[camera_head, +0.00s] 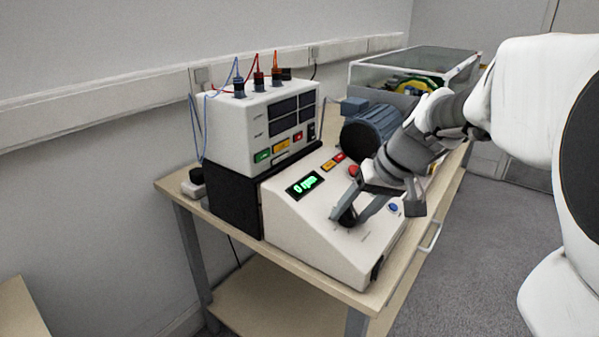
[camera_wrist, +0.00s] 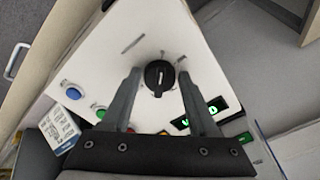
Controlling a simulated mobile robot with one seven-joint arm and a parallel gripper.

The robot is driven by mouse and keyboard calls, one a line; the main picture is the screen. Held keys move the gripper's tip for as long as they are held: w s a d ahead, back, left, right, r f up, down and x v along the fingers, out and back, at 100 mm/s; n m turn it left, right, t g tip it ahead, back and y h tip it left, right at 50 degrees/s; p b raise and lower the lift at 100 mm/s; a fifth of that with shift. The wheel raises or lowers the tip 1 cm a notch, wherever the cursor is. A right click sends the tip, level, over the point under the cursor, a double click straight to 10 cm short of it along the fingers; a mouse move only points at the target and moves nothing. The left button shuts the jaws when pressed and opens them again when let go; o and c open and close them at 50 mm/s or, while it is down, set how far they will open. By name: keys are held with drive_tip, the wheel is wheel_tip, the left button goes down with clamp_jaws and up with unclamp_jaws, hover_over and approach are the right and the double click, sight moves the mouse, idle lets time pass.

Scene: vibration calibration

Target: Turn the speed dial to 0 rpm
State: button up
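The black speed dial (camera_wrist: 159,75) sits on the sloped white face of the control box (camera_head: 315,240). A white pointer mark shows on the dial. My gripper (camera_wrist: 159,73) is open, with one finger on each side of the dial and a visible gap on both sides in the wrist view. In the head view my gripper (camera_head: 350,208) is low over the panel and mostly covers the dial. The green display (camera_head: 304,185) reads 0 rpm. It also shows, rotated and partly covered by a finger, in the wrist view (camera_wrist: 199,116).
A red button (camera_head: 354,171) and a blue button (camera_head: 393,208) are on the panel. A motor (camera_head: 372,127) stands behind it. A white instrument (camera_head: 232,135) with cables is at the left. A clear-topped case (camera_head: 365,75) stands behind. The table edge is close in front.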

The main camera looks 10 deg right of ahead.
drive_tip(key=shift+o, duration=1.1)
drive_tip(key=shift+r, duration=0.1)
drive_tip(key=p+v, duration=0.5)
drive_tip(key=v, duration=1.2)
drive_tip(key=shift+p, duration=0.35)
drive_tip(key=shift+s, duration=0.1)
drive_tip(key=s+a+f+t+h, duration=0.1)
drive_tip(key=s+a+f+h, duration=0.3)
drive_tip(key=s+a+f, duration=0.65)
wheel_tip(320, 180, up, 19)
drive_tip(key=s+d+p, duration=0.1)
drive_tip(key=p, duration=1.7)
drive_tip(key=shift+s+r, duration=0.2)
drive_tip(key=shift+s, duration=0.15)
